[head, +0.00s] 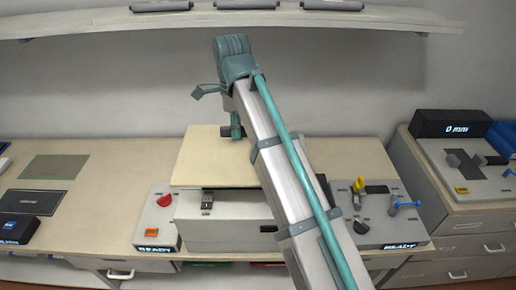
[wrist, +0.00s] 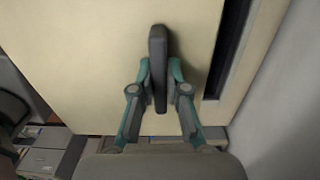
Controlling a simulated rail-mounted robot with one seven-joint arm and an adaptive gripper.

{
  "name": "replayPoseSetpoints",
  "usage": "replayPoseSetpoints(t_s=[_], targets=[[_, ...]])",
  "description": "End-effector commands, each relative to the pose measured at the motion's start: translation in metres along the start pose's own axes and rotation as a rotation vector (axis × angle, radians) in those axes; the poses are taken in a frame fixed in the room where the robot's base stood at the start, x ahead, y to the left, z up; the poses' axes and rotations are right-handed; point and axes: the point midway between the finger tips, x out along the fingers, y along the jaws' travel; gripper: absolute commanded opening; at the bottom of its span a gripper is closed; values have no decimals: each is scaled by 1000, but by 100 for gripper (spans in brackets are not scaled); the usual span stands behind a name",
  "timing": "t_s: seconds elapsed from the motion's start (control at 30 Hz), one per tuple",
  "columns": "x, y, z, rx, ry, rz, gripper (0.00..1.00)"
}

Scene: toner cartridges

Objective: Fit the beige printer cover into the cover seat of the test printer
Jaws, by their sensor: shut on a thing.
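The beige printer cover (head: 208,158) is over the grey test printer (head: 205,222) in the head view. My gripper (wrist: 158,78) is shut on the cover's dark upright handle (wrist: 158,48) in the wrist view, with a teal finger on each side. The flat beige cover (wrist: 85,62) fills much of that view. In the head view my arm hides the cover's right part and much of the printer. A dark band shows under the cover's front edge. I cannot tell whether the cover touches the printer. The cover seat is not clearly visible.
A grey panel with a red knob (head: 165,201) stands left of the printer. Another panel with yellow and blue levers (head: 378,218) stands right. A green mat (head: 54,167) and a dark mat (head: 35,202) lie at left. A shelf (head: 90,22) runs above.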

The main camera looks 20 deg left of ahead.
Motion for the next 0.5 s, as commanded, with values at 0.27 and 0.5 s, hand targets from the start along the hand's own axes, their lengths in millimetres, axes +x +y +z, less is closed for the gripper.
replayPoseSetpoints(t_s=[0.27,0.5], targets=[[23,-58,-28,3,1,3,0],[61,-83,-40,1,1,1,0]])
